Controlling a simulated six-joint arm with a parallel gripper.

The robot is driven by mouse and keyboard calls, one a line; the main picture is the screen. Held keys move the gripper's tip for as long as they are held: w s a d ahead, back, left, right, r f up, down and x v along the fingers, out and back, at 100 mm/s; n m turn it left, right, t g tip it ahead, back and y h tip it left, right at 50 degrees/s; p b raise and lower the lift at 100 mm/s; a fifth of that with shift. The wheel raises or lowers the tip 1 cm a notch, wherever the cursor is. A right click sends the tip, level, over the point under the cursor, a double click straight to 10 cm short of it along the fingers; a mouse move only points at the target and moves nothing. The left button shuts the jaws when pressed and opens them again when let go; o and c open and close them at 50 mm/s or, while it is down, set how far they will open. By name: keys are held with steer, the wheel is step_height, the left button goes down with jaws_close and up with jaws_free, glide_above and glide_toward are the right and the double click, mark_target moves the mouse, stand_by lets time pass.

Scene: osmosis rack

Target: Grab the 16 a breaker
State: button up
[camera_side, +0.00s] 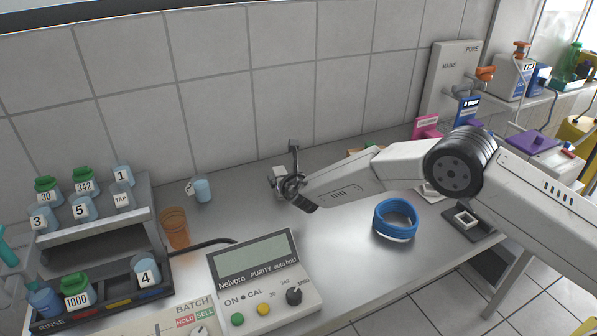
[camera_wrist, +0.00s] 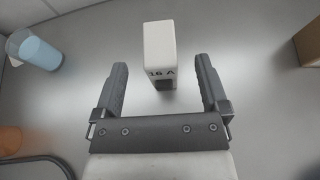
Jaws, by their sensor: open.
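The 16 A breaker (camera_wrist: 159,47) is a small white block with "16 A" printed on its near edge and a dark patch below the print. It stands on the grey bench. In the wrist view my gripper (camera_wrist: 159,72) is open, with one finger on each side of the breaker's near end and clear gaps to both. In the side view my gripper (camera_side: 300,178) is low over the bench near the back wall. The breaker shows there as a small white block (camera_side: 279,172), partly hidden by the gripper.
A light blue cup (camera_side: 203,190) and an orange cup (camera_side: 175,228) stand left of my gripper. The purity meter (camera_side: 262,280) is in front, and a blue coil (camera_side: 396,219) lies to the right. A rack (camera_side: 105,236) with labelled bottles is at far left. The tiled wall is close behind.

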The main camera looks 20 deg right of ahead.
mark_target(280, 172)
steer(key=shift+w, duration=0.15)
steer(key=shift+x, duration=2.4)
steer(key=shift+c, duration=0.2)
jaws_close()
